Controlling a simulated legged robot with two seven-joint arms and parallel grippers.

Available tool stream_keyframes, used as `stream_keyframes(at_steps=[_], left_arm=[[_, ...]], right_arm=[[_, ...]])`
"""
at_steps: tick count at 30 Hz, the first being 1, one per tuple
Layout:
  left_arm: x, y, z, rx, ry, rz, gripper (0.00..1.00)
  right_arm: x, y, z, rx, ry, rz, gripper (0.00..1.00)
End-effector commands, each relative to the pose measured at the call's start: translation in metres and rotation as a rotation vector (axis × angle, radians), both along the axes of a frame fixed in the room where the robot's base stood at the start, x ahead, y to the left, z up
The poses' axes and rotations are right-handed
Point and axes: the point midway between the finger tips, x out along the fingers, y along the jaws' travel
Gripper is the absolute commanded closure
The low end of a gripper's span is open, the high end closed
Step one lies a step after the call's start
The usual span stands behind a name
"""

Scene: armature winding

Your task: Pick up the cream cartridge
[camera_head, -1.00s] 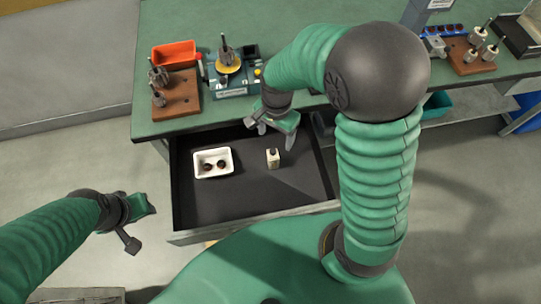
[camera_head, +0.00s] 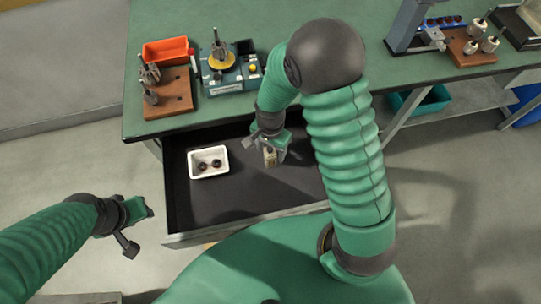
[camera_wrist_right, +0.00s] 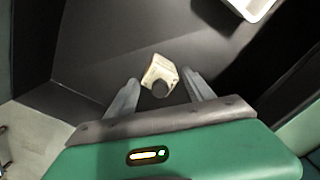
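The cream cartridge (camera_head: 269,158) stands in the open dark drawer (camera_head: 232,197), to the right of a small white tray. In the right wrist view the cartridge (camera_wrist_right: 160,74) is a cream block with a dark round end, lying between the tips of my two fingers. My right gripper (camera_head: 269,154) is over it, open, with a gap visible on both sides of the cartridge in the wrist view. In the head view the gripper partly hides the cartridge. My left gripper (camera_head: 140,225) is left of the drawer, away from it; its fingers are too unclear to judge.
The white tray (camera_head: 196,175) in the drawer holds two dark round pieces. On the green bench above stand an orange bin (camera_head: 167,51), a brown block with metal parts (camera_head: 168,93) and a winding device (camera_head: 222,72). The front of the drawer floor is bare.

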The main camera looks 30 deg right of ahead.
Motion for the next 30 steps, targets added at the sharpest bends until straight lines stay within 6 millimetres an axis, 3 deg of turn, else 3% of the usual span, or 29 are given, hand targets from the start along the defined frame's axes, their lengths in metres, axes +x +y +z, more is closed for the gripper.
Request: stream_keyframes(at_steps=[2, 12, 20, 30], left_arm=[[0.0, 0.0, 0.0, 0.0, 0.0, 0.0, 0.64], [0.0, 0.0, 0.0, 0.0, 0.0, 0.0, 0.64], [0.0, 0.0, 0.001, 0.0, 0.0, 0.0, 0.64], [0.0, 0.0, 0.02, 0.0, 0.0, 0.0, 0.64]], right_arm=[[0.0, 0.0, 0.0, 0.0, 0.0, 0.0, 0.51], [0.0, 0.0, 0.0, 0.0, 0.0, 0.0, 0.95], [0.001, 0.0, 0.004, 0.0, -0.001, 0.0, 0.95], [0.001, 0.0, 0.08, -0.001, -0.005, 0.001, 0.95]])
